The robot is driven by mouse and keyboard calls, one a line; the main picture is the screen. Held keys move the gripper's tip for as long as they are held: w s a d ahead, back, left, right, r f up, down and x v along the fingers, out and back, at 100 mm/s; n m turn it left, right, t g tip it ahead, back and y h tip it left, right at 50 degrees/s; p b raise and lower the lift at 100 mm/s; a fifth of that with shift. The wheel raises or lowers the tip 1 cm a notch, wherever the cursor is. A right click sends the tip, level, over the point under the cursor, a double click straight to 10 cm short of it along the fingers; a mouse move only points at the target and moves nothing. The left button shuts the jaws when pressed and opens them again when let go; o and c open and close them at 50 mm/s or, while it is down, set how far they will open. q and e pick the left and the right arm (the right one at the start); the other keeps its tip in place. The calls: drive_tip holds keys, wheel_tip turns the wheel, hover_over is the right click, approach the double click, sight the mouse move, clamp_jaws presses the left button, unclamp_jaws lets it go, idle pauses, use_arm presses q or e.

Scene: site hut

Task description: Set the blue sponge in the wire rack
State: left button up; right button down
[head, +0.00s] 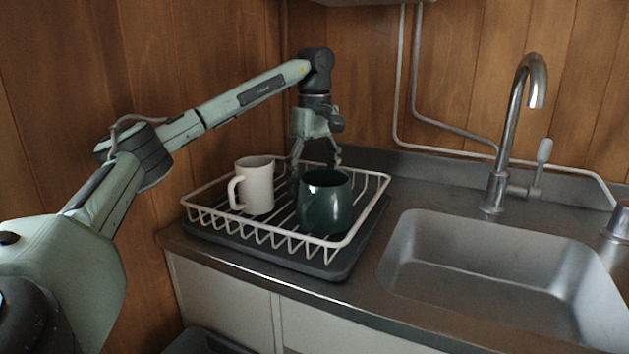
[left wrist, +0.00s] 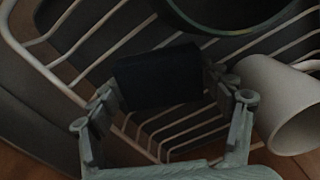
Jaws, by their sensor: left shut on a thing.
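The white wire rack (head: 209,217) stands on a dark drip tray at the left of the counter. My left gripper (head: 316,163) points down over the back part of the rack, behind the mugs. In the left wrist view it is shut on a dark navy block, the blue sponge (left wrist: 158,77), which sits between the two fingers. The rack's wires (left wrist: 62,83) pass beneath the sponge; I cannot tell whether it touches them. In the head view the sponge is mostly hidden behind the green mug, and I cannot make it out clearly. My right gripper is out of view.
A white mug (head: 257,186) and a dark green mug (head: 325,203) stand in the rack, close in front of the gripper. The steel sink (head: 500,275) and the tap (head: 497,185) are to the right. Wood-panelled walls stand close behind and left.

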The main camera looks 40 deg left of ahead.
use_arm(q)
drive_tip(key=o, duration=0.9)
drive_tip(key=shift+o, duration=0.2)
wheel_tip(320, 180, up, 12)
idle(0.5)
